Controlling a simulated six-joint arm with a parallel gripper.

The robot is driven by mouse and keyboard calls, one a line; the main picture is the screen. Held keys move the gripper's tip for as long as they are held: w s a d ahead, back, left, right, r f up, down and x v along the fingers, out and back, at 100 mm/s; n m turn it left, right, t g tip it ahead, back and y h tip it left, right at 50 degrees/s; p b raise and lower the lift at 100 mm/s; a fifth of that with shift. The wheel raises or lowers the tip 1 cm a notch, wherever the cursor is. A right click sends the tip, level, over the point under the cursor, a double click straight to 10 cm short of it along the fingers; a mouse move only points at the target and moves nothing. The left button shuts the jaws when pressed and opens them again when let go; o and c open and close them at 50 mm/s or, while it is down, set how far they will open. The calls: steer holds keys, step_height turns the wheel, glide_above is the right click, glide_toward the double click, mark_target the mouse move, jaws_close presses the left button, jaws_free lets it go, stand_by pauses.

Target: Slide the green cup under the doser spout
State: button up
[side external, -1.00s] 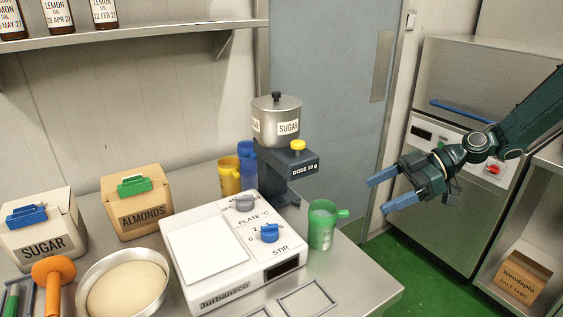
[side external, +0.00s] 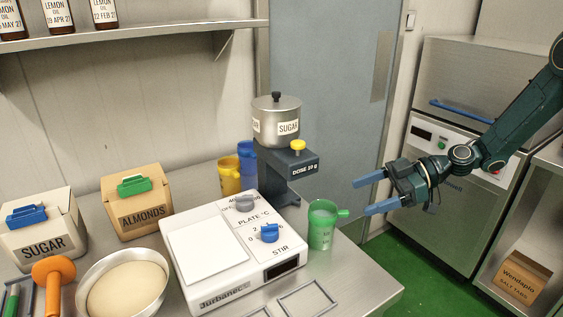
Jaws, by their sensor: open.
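The green cup (side external: 320,229) stands upright on the steel table, to the right of the white plate unit. Its handle points right. The doser (side external: 286,165) stands behind it and to the left, a dark stand with a steel sugar pot on top, a yellow knob and a "DOSE 10 g" label. The spout itself cannot be made out. My gripper (side external: 362,194) is open and empty, to the right of the cup and apart from it, its blue fingers pointing left.
The white stirring plate unit (side external: 206,249) fills the table's middle. A yellow cup (side external: 230,176) and a blue cup (side external: 247,160) stand left of the doser. An almonds box (side external: 137,204), a sugar box (side external: 41,232) and a bowl (side external: 125,287) are at left.

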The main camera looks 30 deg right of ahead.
mark_target(310, 214)
steer(key=x, duration=1)
steer(key=shift+a, duration=0.2)
steer(key=c, duration=1.2)
steer(key=shift+w, duration=0.1)
